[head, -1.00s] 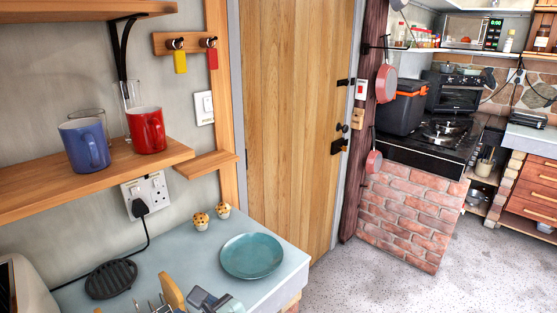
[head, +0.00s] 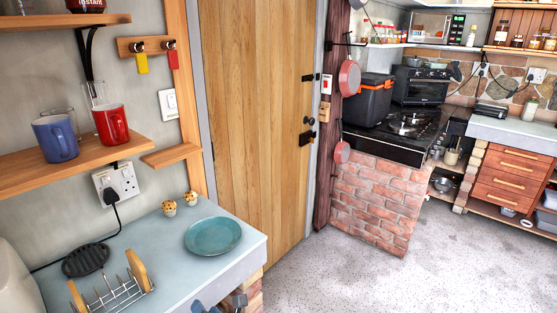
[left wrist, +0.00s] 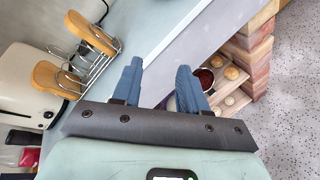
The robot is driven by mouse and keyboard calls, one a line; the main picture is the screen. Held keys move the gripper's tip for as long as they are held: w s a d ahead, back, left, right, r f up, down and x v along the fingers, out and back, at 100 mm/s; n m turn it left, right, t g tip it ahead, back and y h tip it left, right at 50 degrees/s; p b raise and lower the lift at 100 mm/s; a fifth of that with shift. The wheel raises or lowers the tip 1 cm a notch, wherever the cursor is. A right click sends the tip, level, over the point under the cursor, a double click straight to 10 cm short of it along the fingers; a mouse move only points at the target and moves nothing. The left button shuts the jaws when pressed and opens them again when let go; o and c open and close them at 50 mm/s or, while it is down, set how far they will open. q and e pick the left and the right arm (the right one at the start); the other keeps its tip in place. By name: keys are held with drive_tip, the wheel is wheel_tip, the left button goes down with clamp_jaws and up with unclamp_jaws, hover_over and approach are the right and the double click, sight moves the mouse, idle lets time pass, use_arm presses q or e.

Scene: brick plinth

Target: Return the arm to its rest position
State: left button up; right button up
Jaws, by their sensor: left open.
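My left gripper (head: 220,304) shows only by its fingertips at the bottom edge of the head view, by the counter's front edge. In the left wrist view my left gripper (left wrist: 158,84) has its two blue fingers apart with nothing held between them. It is off the front edge of the counter (head: 160,245), with the toast rack (head: 122,294) to its left. The rack also shows in the left wrist view (left wrist: 90,62). The rest of my left arm is hidden below the head view. My right gripper is in neither view.
A teal plate (head: 213,236), two muffins (head: 168,208) and a black trivet (head: 86,260) are on the counter. A cream toaster (left wrist: 30,85) stands by the rack. Below the counter are shelves with items (left wrist: 228,78). Open floor (head: 330,280) lies to the right.

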use_arm(q)
drive_tip(key=s+f+m+g+h+p, duration=0.1)
drive_tip(key=s+f+m+g+h, duration=0.2)
drive_tip(key=f+m, duration=0.7)
drive_tip(key=s+f+m+g+h+p, duration=0.1)
drive_tip(key=s+f+m+h+p, duration=0.2)
drive_tip(key=f+m, duration=0.75)
drive_tip(key=s+d+f+m+g+h, duration=0.1)
drive_tip(key=s+f+m+g+h, duration=0.1)
drive_tip(key=s, duration=0.6)
drive_tip(key=s+d+f+m+g+h+p, duration=0.1)
drive_tip(key=s+d+f+m+g, duration=0.1)
drive_tip(key=s+f, duration=0.4)
drive_tip(key=s+d+f+m+g+h, duration=0.1)
drive_tip(key=s+f+m+g, duration=0.3)
drive_tip(key=s, duration=0.8)
drive_tip(key=shift+d+f+m+h, duration=0.35)
drive_tip(key=shift+d+f+h, duration=0.05)
drive_tip(key=shift+h, duration=0.4)
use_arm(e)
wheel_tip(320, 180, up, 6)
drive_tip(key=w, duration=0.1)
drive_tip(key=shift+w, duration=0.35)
use_arm(q)
drive_tip(key=shift+f, duration=0.1)
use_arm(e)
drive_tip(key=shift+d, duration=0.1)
